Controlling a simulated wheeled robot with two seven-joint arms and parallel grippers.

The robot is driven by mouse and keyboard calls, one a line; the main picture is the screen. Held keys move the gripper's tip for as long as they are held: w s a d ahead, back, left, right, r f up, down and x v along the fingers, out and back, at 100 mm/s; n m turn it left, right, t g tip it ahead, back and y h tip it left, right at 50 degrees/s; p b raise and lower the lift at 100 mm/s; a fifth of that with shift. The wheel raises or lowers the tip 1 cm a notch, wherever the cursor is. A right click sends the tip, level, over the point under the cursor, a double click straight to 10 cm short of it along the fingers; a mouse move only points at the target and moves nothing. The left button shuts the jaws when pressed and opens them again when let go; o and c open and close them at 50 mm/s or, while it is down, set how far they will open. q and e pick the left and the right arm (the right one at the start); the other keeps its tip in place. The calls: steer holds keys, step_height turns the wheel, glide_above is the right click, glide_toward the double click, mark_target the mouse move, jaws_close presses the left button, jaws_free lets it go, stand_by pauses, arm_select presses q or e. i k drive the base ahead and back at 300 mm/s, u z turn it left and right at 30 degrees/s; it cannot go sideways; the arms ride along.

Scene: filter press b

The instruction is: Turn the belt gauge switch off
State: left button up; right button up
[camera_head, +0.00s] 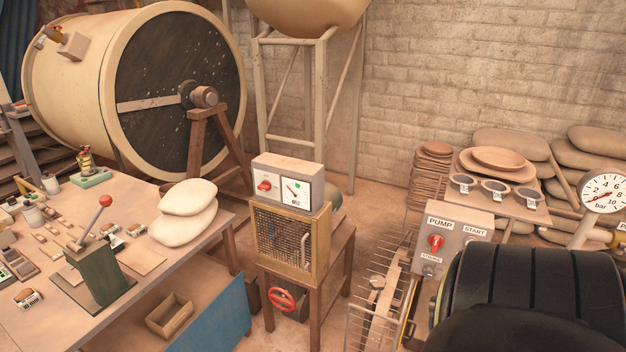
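A grey box (287,169) stands on top of a wire-mesh belt guard (285,245) near the middle of the head view. Its white front carries a red rotary switch (264,185) on the left and a small dial gauge (292,191) with a needle and a green mark on the right. The labels are too small to read, so I cannot tell the switch position. I take this to be the belt gauge with its switch. Neither of my grippers is in view, and nothing touches the box.
A workbench (205,247) with a red-knobbed lever (105,201) and white sacks (188,197) stands left. A red handwheel (283,299) sits below the guard. A pump panel (447,232) with a red switch stands right. A large dark rounded form fills the lower right.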

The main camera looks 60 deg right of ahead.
mark_target(265, 185)
steer(key=z, duration=0.45)
steer(key=i, duration=0.35)
steer(key=z, duration=1.3)
